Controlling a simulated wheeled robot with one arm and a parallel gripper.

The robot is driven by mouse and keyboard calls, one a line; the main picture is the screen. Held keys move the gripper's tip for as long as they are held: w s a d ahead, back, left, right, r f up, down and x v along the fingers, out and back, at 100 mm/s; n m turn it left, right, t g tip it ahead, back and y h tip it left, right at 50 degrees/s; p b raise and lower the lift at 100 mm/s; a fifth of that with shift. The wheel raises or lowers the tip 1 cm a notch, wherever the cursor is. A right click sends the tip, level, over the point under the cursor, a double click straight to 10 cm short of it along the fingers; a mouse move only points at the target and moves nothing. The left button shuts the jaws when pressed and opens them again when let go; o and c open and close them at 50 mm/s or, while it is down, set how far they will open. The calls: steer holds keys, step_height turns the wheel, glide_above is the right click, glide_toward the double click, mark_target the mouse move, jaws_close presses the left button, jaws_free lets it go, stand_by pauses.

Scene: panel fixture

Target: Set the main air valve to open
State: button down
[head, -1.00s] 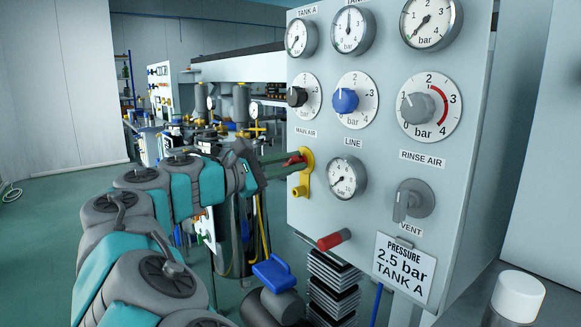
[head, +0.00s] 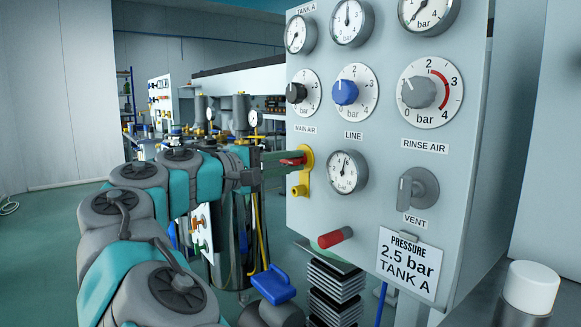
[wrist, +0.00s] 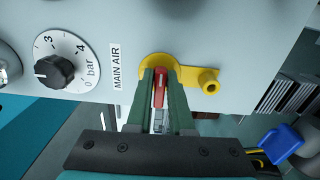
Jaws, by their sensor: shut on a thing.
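The main air valve is on the left edge of the panel under the MAIN AIR label. It has a yellow body (head: 305,180) and a red lever (head: 292,161). My gripper (head: 286,160) reaches the lever from the left and is shut on it. In the wrist view the red lever (wrist: 159,88) lies between the two green fingers of my gripper (wrist: 161,100), with the yellow body (wrist: 208,82) just beyond the fingertips. The lever looks about level along the panel face. The fingers partly hide it.
A small gauge (head: 347,172) right of the valve has its needle pointing nearly up. Black (head: 296,93), blue (head: 345,92) and grey (head: 418,91) knobs sit above. A grey VENT handle (head: 406,196) and a red-tipped knob (head: 334,238) are lower on the panel.

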steer(key=shift+f, duration=0.1)
stand_by(0.5)
steer(key=c, duration=0.9)
jaws_free()
steer(key=v, duration=0.7)
steer(key=shift+s+a, duration=0.25)
steer(key=shift+a, duration=0.1)
steer(key=shift+d, duration=0.1)
